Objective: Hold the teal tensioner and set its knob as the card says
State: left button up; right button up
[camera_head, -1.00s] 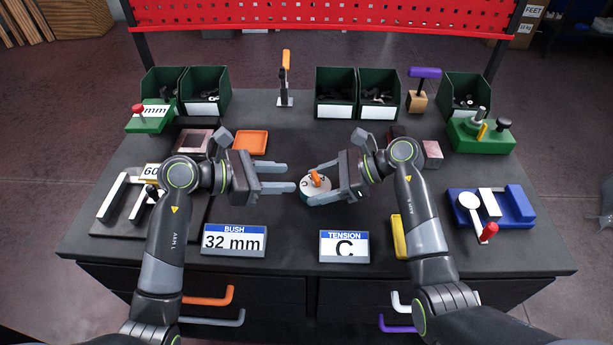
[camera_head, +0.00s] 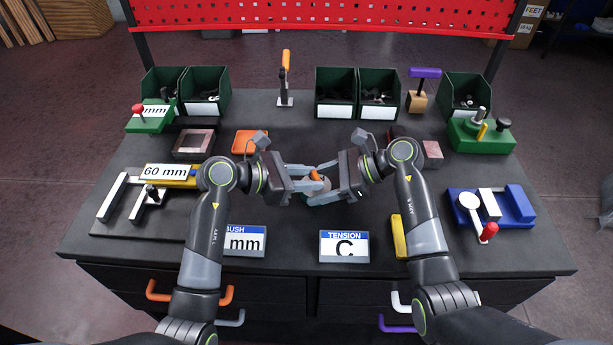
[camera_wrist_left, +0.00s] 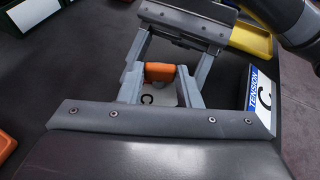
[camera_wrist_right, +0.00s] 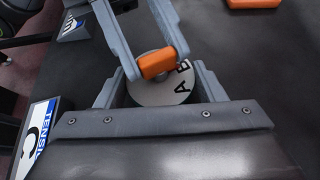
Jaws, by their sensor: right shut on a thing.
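The tensioner (camera_head: 322,188) stands near the table's middle. Its pale dial (camera_wrist_right: 158,92) shows the letters A and B in the right wrist view and C in the left wrist view. My right gripper (camera_wrist_right: 160,95) is shut on the tensioner's body from the right. An orange knob (camera_wrist_left: 160,72) sits across the top of the dial. My left gripper (camera_head: 316,183) is open, with one finger on each side of the knob, very close to it; contact is unclear. The tension card (camera_head: 344,246) reads C. The body's teal side is mostly hidden by fingers.
The bush card (camera_head: 245,241) is partly hidden by my left arm. A blue fixture (camera_head: 490,207) is at right; green bins (camera_head: 335,92) line the back.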

pick_arm(q)
jog(key=shift+c, duration=0.5)
jog(key=shift+s+n+t+y, duration=0.15)
jog(key=shift+n+t+y, duration=0.25)
jog(key=shift+n+t, duration=0.45)
jog(key=o, duration=0.7)
jog(key=v, duration=1.2)
jog(key=shift+f, duration=0.1)
